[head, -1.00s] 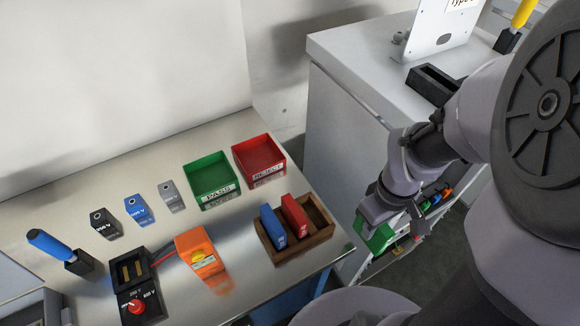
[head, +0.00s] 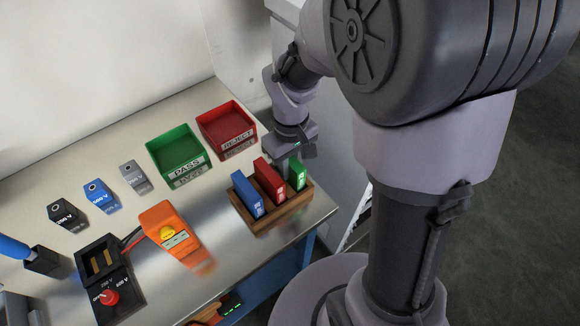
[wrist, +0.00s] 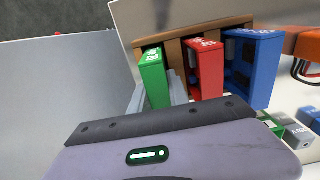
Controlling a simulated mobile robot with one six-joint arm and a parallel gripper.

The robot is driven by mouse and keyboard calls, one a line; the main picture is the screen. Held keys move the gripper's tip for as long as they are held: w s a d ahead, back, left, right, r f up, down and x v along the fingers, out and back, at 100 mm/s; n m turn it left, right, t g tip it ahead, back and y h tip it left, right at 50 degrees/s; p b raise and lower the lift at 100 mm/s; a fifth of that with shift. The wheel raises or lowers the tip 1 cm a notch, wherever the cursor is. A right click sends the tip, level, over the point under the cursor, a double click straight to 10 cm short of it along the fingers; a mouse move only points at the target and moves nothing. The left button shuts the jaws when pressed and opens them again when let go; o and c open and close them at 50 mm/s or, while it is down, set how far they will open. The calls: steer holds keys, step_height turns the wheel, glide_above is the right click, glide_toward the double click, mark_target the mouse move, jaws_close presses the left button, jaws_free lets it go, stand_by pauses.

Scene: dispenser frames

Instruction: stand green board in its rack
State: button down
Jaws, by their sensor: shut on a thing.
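The green board (head: 297,172) stands upright at the right end of the wooden rack (head: 271,222), beside the red board (head: 268,178). The blue board (head: 247,193) stands in the rack's left part. My gripper (head: 287,163) is above the rack's right end, shut on the green board. In the wrist view the green board (wrist: 152,76) is between my fingers, next to the red board (wrist: 204,66) and the blue board (wrist: 250,65). Its lower edge is hidden, so I cannot tell whether it touches the rack floor.
A green PASS tray (head: 176,155) and a red REJECT tray (head: 227,130) stand behind the rack. An orange meter (head: 168,230) stands to its left. The table's front right edge is close to the rack.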

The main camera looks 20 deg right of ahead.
steer(key=shift+f, duration=0.1)
steer(key=c, duration=1.3)
jaws_free()
steer(key=shift+o, duration=0.2)
